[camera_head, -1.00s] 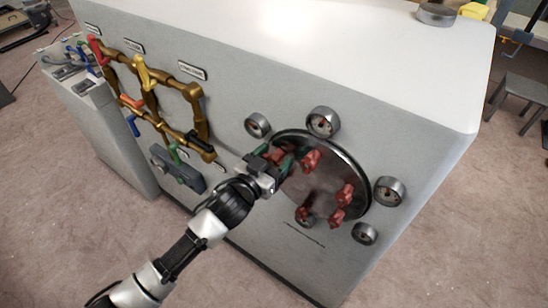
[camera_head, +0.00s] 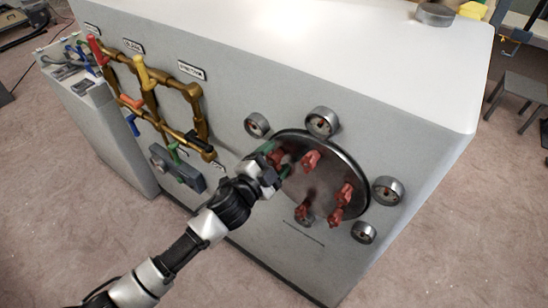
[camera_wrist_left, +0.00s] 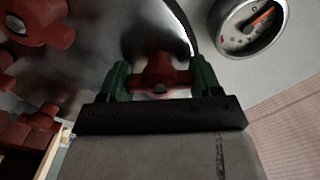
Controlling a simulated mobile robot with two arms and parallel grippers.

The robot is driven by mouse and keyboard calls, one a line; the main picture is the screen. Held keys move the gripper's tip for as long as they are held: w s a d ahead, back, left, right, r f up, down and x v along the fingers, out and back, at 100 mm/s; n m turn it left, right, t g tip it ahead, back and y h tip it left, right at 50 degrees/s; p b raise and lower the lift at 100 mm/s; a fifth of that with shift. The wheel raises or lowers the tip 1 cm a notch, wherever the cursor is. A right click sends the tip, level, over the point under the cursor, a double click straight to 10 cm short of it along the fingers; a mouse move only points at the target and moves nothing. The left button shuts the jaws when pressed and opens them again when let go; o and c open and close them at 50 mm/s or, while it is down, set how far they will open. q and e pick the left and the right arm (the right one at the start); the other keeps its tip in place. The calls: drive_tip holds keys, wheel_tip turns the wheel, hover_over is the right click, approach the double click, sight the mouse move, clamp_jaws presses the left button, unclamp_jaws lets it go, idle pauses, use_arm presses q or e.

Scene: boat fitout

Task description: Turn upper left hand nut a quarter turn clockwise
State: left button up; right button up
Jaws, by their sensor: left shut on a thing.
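A round dark metal hatch (camera_head: 322,181) on the front of the grey-white housing carries several red wing-shaped nuts. My left gripper (camera_head: 276,159) is at the upper left nut (camera_head: 278,155). In the left wrist view, its two green fingers (camera_wrist_left: 161,78) stand on either side of a red nut (camera_wrist_left: 157,74) and are shut on it. The gripper partly covers this nut in the head view. Another red nut (camera_head: 310,161) is just to the right, with more at the lower right (camera_head: 346,193) and the bottom (camera_head: 303,212). My right gripper is not in view.
Round gauges surround the hatch, one above (camera_head: 322,121), one at upper left (camera_head: 257,125) and one at right (camera_head: 388,190). Brass pipes (camera_head: 196,105) with coloured valve handles are to the left. The floor in front is clear.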

use_arm(q)
drive_tip(key=m, duration=0.4)
drive_tip(key=shift+f+m, duration=0.1)
drive_tip(key=shift+m, duration=1.8)
drive_tip(key=shift+m, duration=0.3)
drive_tip(key=o, duration=0.6)
drive_tip(key=shift+o, duration=0.2)
drive_tip(key=b+v, duration=0.2)
drive_tip(key=v, duration=0.9)
drive_tip(key=shift+d, duration=0.15)
